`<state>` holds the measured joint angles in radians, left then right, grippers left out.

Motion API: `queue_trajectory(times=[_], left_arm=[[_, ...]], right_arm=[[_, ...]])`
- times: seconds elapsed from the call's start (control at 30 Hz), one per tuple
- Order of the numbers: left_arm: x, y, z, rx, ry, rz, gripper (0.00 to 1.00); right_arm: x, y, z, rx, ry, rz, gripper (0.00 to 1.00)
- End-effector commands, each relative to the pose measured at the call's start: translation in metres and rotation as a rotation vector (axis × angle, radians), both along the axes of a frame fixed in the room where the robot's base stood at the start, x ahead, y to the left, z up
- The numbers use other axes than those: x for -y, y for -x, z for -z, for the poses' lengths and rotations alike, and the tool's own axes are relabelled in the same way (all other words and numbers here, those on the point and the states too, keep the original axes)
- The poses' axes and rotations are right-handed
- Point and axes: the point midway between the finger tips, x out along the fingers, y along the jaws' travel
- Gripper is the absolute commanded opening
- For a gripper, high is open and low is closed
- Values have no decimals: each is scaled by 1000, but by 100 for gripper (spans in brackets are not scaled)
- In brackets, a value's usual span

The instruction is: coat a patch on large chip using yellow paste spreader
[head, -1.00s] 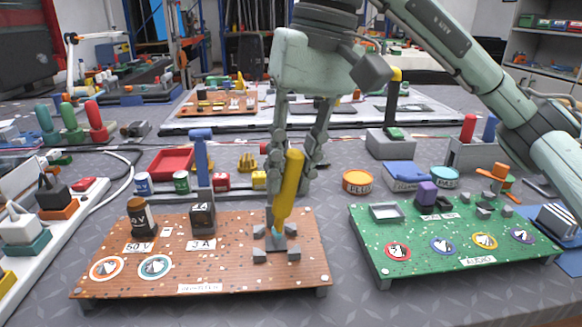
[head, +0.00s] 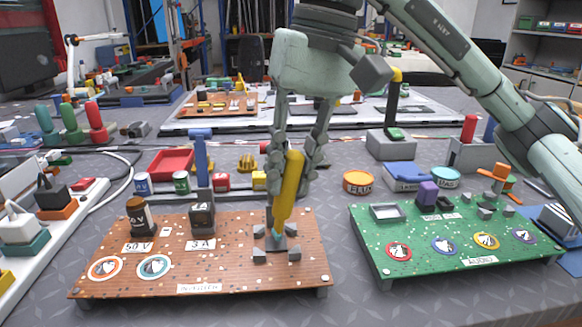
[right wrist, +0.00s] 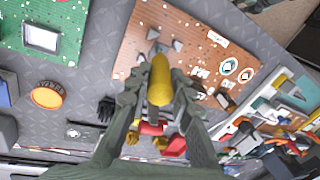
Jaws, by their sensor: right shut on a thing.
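My right gripper (head: 298,160) is shut on the yellow paste spreader (head: 289,186) and holds it nearly upright, slightly tilted, over the brown board (head: 215,285). The spreader's tip points down at the large chip (head: 273,243), a dark square between several grey blocks (head: 259,254). A bit of teal shows at the tip; whether the tip touches the chip I cannot tell. In the right wrist view the spreader (right wrist: 159,80) sits between the fingers and hides the chip. My left gripper is not in view.
A blue-handled tool (head: 201,150) stands behind the black 3 A part (head: 202,217) on the brown board. The 50 V capacitor (head: 138,213) stands to its left. A green board (head: 375,246) lies to the right. An orange flux tin (head: 357,182) and a red tray (head: 171,163) lie behind.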

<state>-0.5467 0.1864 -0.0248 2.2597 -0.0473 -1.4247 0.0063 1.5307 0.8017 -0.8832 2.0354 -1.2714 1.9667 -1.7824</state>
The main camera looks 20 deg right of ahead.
Motion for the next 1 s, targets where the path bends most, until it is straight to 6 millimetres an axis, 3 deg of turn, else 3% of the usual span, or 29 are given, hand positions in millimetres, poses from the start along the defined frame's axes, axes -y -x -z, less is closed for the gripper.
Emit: queue_trajectory(times=[1.0], left_arm=[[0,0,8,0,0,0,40]], right_arm=[[0,0,8,0,0,-1,0]])
